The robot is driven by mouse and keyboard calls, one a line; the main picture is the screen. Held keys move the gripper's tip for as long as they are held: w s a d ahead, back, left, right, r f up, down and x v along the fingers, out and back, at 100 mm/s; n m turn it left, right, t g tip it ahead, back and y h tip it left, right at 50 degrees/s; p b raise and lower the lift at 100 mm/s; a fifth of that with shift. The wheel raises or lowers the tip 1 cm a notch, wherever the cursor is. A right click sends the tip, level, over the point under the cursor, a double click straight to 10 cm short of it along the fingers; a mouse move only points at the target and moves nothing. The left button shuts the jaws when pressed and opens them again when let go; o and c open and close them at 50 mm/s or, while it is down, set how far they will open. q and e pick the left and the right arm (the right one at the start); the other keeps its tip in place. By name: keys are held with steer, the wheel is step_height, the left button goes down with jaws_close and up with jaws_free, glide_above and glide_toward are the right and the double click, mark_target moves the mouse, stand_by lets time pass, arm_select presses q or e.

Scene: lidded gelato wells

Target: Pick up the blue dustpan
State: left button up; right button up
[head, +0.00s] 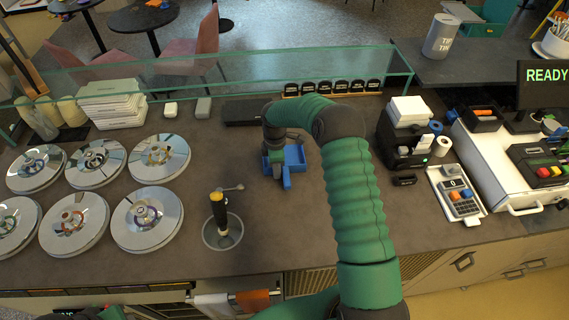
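The blue dustpan (295,157) lies on the dark counter near the middle of the head view, its short handle (287,182) pointing toward me. My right gripper (275,166) is over the left part of the pan, pointing down, with the green arm arching above from the right. The gripper covers part of the pan. Its fingertips are too small and overlapped to tell whether they are open, shut or touching the pan. My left gripper does not show; only a bit of dark and green arm appears at the bottom left edge.
Several round metal well lids (160,158) fill the left. A sunken well with a black-handled tool (220,215) is left of the dustpan. A glass guard (230,75) runs along the back. A printer (408,140) and a cash drawer (510,165) stand right.

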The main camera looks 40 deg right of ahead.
steer(key=shift+w+f, duration=0.15)
steer(key=c, duration=0.5)
jaws_close()
stand_by(0.6)
